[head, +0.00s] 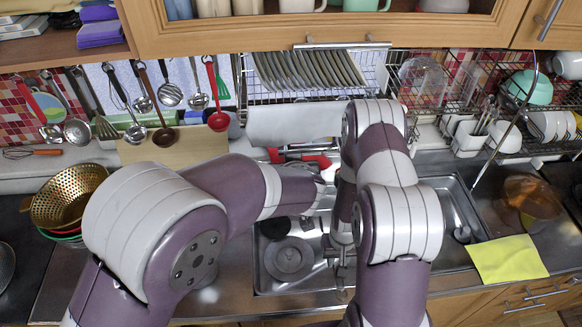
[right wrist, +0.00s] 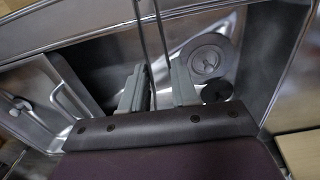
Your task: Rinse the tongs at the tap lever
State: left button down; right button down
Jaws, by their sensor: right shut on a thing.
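My right gripper (head: 342,250) points down over the sink in the head view. In the right wrist view its two grey fingers (right wrist: 158,88) are shut on the tongs (right wrist: 162,42), whose two thin metal arms run up out of the picture between the fingers. In the head view the tongs cannot be told apart from the gripper and the sink. My left arm reaches to the back of the sink, and its gripper is hidden there. Red parts (head: 322,160) show behind the sink, perhaps the tap lever; my arms hide most of that spot.
The steel sink (head: 266,284) has a round drain (head: 289,259). Several utensils hang from a rail, among them a red ladle (head: 218,121). A gold colander (head: 70,196) stands at the left, a yellow cloth (head: 507,258) at the right. A dish rack hangs above.

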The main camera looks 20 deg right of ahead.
aim_at(335, 267)
jog(key=shift+r, duration=0.1)
jog(key=shift+s+a+r+p, duration=0.2)
jog(key=shift+r+p, duration=0.1)
jog(key=shift+p, duration=0.1)
jog(key=s+a+r+p, duration=0.2)
jog(key=r+p, duration=0.1)
jog(key=shift+s+a, duration=0.2)
jog(key=shift+s, duration=0.1)
jog(key=shift+s+a+r, duration=0.1)
jog(key=shift+s+a, duration=0.2)
jog(key=shift+s, duration=0.05)
